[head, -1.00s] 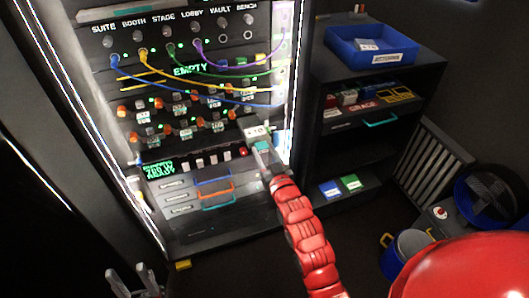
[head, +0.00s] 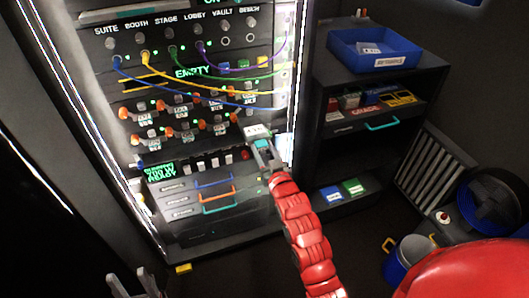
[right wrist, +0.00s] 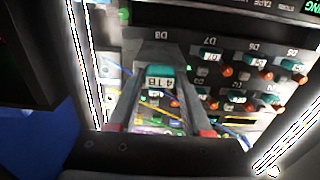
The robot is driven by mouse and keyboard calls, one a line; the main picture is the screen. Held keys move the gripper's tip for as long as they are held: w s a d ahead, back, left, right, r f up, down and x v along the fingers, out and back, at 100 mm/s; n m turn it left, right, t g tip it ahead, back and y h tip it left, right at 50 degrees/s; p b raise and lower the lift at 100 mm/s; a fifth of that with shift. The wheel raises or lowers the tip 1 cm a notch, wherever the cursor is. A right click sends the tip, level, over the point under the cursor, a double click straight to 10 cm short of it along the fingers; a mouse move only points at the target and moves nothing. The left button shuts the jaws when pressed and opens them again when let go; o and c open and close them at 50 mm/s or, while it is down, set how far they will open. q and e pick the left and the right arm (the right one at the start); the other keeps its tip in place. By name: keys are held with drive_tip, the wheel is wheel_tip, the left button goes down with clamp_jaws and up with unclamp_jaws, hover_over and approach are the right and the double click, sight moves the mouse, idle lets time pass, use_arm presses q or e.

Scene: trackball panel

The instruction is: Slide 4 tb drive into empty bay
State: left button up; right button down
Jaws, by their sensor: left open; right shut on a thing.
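The 4 TB drive (head: 257,130), with a pale label, is held at the right edge of the rack's drive rows. In the right wrist view the drive (right wrist: 160,82) shows teal with a white "4 TB" label between the fingers. My right gripper (head: 263,146) is shut on it, in front of the rack. The panel marked D8 (right wrist: 161,34) appears just beyond the drive. The empty bay's opening is not clearly visible; whether the drive touches the rack I cannot tell. My left gripper (head: 136,284) is open and empty at the bottom left, away from the rack.
Mounted drives with orange latches (head: 183,132) fill two rows left of the held drive. Yellow, blue, green and purple cables (head: 190,88) hang above. A shelf with a blue bin (head: 372,50) stands to the right. Coloured-handled drawers (head: 215,198) lie below.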

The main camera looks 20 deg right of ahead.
sight(252, 127)
drive_tip(key=shift+w+a+b, duration=0.1)
drive_tip(key=shift+w+b, duration=1.1)
drive_tip(key=shift+w, duration=1.95)
drive_tip(key=shift+w+a+b, duration=0.1)
drive_tip(key=shift+w+b, duration=1.3)
drive_tip(key=shift+w, duration=1.3)
drive_tip(key=shift+c, duration=1.3)
unclamp_jaws()
drive_tip(key=shift+f, duration=0.1)
drive_tip(key=s, duration=1.7)
drive_tip(key=shift+s+d, duration=0.15)
drive_tip(key=shift+d, duration=0.15)
